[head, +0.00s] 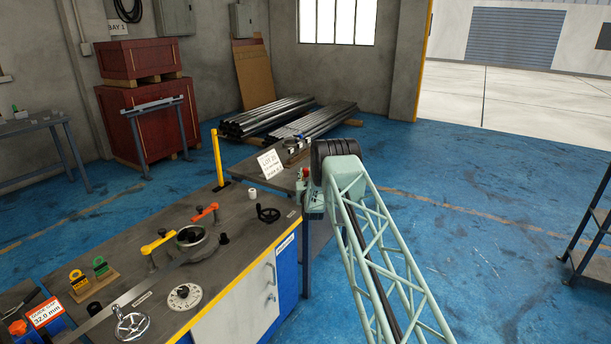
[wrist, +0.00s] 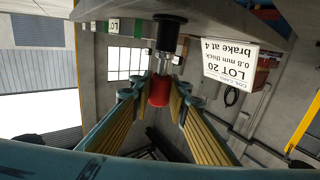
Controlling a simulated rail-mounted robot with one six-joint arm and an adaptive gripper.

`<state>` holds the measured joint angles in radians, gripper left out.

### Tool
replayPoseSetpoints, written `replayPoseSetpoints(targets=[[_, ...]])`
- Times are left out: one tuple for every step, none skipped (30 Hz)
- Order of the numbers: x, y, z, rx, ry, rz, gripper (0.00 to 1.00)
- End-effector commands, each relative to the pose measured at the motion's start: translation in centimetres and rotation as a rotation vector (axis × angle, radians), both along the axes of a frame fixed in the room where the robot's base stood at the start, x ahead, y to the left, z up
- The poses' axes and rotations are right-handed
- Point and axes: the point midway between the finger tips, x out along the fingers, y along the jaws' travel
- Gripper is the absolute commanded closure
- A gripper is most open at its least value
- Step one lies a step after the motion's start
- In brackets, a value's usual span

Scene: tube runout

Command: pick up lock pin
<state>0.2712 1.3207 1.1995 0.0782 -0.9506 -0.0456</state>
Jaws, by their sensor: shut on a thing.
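The lock pin (wrist: 159,90) shows in the wrist view as a red knob on a short metal shank, below a black collar (wrist: 168,35). My gripper (wrist: 157,95) has its yellow-padded fingers on both sides of the red knob and is shut on it. The shank still lines up with the collar; whether its hidden end sits inside cannot be told. In the head view my gripper (head: 313,203) is at the near edge of the dark cart table (head: 262,172), partly hidden by my arm. A small red spot beside it may be the knob.
A LOT 20 sign (head: 271,163) stands on the cart table, close to my wrist. Pipe stacks (head: 313,121) lie behind.

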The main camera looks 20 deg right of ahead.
Motion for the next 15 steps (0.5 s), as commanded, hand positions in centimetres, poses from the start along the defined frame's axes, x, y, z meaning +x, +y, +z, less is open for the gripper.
replayPoseSetpoints(targets=[[0.0,0.0,0.3,0.0,-0.001,0.0,0.95],[0.0,0.0,0.5,0.0,-0.001,0.0,0.95],[0.0,0.0,0.7,0.0,-0.001,0.0,0.95],[0.0,0.0,0.9,0.0,-0.001,0.0,0.95],[0.0,0.0,1.2,-0.001,-0.002,0.0,0.95],[0.0,0.0,1.6,-0.001,-0.002,0.0,0.95],[0.0,0.0,1.8,-0.001,-0.002,0.0,0.95],[0.0,0.0,2.0,0.0,-0.001,0.0,0.95],[0.0,0.0,2.3,0.0,-0.001,0.0,0.95],[0.0,0.0,2.6,0.0,-0.001,0.0,0.95],[0.0,0.0,2.9,0.0,-0.001,0.0,0.95],[0.0,0.0,3.3,0.0,-0.001,0.0,0.95],[0.1,0.0,3.6,0.0,-0.001,0.0,0.95],[-0.3,0.1,3.4,0.0,0.001,0.0,0.95],[-0.6,0.2,3.4,0.0,0.001,0.0,0.95]])
